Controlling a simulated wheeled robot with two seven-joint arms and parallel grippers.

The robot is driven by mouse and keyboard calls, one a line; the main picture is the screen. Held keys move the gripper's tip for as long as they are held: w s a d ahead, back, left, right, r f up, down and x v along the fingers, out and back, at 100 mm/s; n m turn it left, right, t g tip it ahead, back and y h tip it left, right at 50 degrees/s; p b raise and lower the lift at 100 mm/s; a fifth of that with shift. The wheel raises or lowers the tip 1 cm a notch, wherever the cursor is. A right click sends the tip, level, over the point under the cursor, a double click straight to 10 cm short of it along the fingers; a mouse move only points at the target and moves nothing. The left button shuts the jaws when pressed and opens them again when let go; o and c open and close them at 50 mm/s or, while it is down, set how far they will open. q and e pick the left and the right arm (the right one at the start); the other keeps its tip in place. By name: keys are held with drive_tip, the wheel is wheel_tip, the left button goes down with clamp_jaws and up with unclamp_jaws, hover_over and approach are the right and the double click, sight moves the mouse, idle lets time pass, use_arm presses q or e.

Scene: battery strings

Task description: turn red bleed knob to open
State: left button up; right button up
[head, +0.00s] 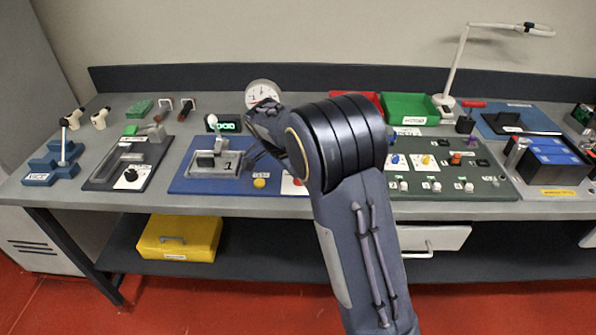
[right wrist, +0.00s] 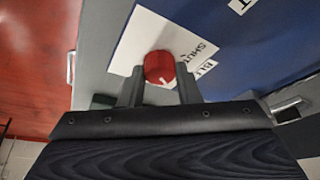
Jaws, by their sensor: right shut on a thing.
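The red bleed knob (right wrist: 159,67) sits on a white label plate (right wrist: 140,38) in the right wrist view. A small white mark shows on its face, towards the gripper side. Printed letters that seem to read "SHUT" stand on the plate to the right of the knob. My right gripper (right wrist: 160,84) is shut on the knob, one finger on each side. In the head view my right arm reaches over the bench and hides the knob and the fingertips; part of the white plate (head: 290,187) shows beside the arm. My left gripper is out of view.
A round gauge (head: 262,90) stands behind.

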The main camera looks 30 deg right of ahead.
drive_tip(key=shift+m+g+p, duration=0.35)
drive_tip(key=shift+m+g, duration=0.05)
drive_tip(key=shift+m, duration=0.7)
drive_tip(key=o, duration=1)
drive_tip(key=shift+w, duration=0.1)
drive_tip(key=v, duration=0.7)
drive_tip(key=shift+a+r, duration=0.15)
drive_tip(key=shift+r, duration=0.25)
